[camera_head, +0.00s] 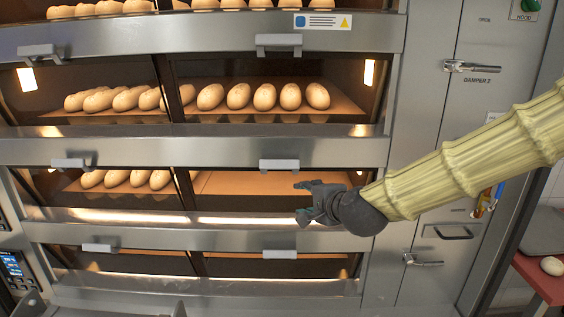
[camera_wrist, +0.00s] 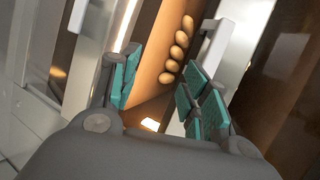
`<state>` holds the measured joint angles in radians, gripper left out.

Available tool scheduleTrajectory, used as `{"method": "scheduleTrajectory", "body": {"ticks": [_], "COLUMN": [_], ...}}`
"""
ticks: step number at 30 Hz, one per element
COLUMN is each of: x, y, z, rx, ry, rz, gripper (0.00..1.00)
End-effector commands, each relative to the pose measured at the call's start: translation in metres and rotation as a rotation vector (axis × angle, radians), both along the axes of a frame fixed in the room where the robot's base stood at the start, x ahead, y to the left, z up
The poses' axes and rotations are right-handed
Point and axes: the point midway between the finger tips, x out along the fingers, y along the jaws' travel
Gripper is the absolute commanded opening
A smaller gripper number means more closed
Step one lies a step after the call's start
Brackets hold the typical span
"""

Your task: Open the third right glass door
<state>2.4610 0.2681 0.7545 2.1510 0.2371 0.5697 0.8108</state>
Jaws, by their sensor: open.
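The third right glass door (camera_head: 235,184), counted from the top deck in view, looks closed. Behind it the deck floor is bare. Its pale bar handle (camera_head: 279,166) is on the steel strip along its top edge. My gripper (camera_head: 303,202) is open and empty, in front of the right end of this door, below and right of the handle. I cannot tell how far it is from the glass. In the wrist view, my teal-padded fingers (camera_wrist: 163,65) are spread apart with nothing between them. A bar handle (camera_wrist: 212,27) shows beyond the right fingers; which door it belongs to is unclear.
The right door above (camera_head: 277,72) shows several buns (camera_head: 238,96) behind it and has its own handle (camera_head: 277,43). Another handle (camera_head: 279,254) is below. A steel cabinet with a latch (camera_head: 424,260) stands right. A red table (camera_head: 540,277) is at far right.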

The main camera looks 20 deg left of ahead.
Motion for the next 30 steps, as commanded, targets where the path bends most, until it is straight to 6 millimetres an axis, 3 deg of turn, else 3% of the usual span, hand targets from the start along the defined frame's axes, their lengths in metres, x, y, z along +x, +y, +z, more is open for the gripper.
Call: {"method": "scheduleTrajectory", "body": {"ticks": [1, 3, 8, 14, 30], "x": [0.001, 0.000, -0.001, 0.011, 0.067], "y": [0.007, 0.014, 0.023, 0.034, 0.080], "z": [0.028, 0.054, 0.080, 0.076, 0.051], "rx": [0.035, 0.074, 0.114, 0.115, 0.114], "ry": [-0.013, -0.023, -0.030, -0.029, -0.030], "rz": [-0.003, -0.005, -0.007, -0.008, -0.008], "gripper": [0.46, 0.46, 0.46, 0.46, 0.46]}}
